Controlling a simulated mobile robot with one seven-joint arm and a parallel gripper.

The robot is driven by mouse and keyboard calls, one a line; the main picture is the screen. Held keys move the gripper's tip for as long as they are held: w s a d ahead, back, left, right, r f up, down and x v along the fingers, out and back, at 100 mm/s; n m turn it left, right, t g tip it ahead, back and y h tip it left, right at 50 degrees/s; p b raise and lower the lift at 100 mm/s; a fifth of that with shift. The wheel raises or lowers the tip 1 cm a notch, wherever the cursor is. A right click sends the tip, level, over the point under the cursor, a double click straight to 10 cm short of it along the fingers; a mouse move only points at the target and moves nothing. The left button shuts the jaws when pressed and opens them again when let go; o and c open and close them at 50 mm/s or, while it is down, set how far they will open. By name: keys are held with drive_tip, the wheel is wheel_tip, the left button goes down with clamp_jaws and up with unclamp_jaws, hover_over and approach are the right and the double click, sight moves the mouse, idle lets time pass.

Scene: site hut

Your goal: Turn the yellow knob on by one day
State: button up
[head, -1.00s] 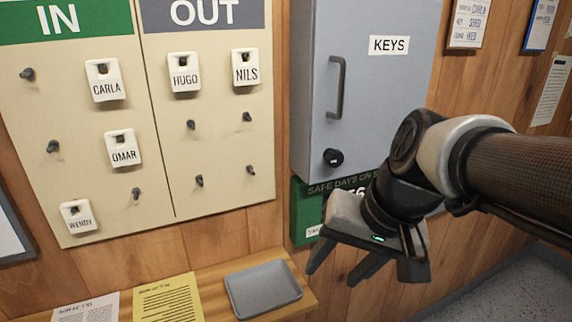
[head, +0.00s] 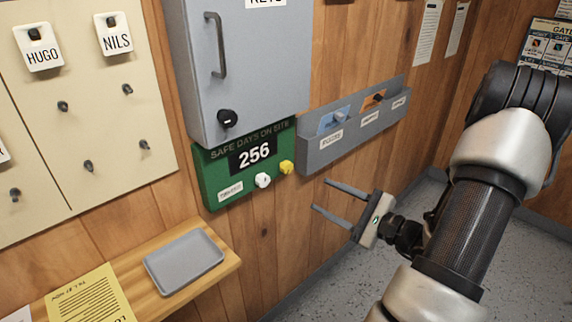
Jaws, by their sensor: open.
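The yellow knob (head: 286,167) sits at the lower right of a green "SAFE DAYS ON SITE" board (head: 207,178) on the wood wall. The board's counter (head: 254,153) reads 256. A white knob (head: 263,180) is just left of the yellow one. My gripper (head: 320,196) is open and empty, to the right of and below the yellow knob in the picture. Its two fingers point left, and it touches nothing that I can see.
A grey key cabinet (head: 262,60) with a handle and black knob hangs right above the board. A grey wall rack (head: 345,148) with cards is close on the right. A grey tray (head: 184,262) lies on the wooden shelf (head: 222,277) below. The floor at right is clear.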

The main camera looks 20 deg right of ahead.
drive_tip(key=d+m+t+h, duration=0.1)
drive_tip(key=d, duration=0.1)
approach(289, 168)
drive_tip(key=shift+m+h, duration=0.3)
drive_tip(key=x, duration=0.9)
drive_tip(key=shift+a+b, duration=0.15)
drive_tip(key=shift+b, duration=0.15)
drive_tip(key=c, duration=1.1)
drive_tip(key=shift+o, duration=0.2)
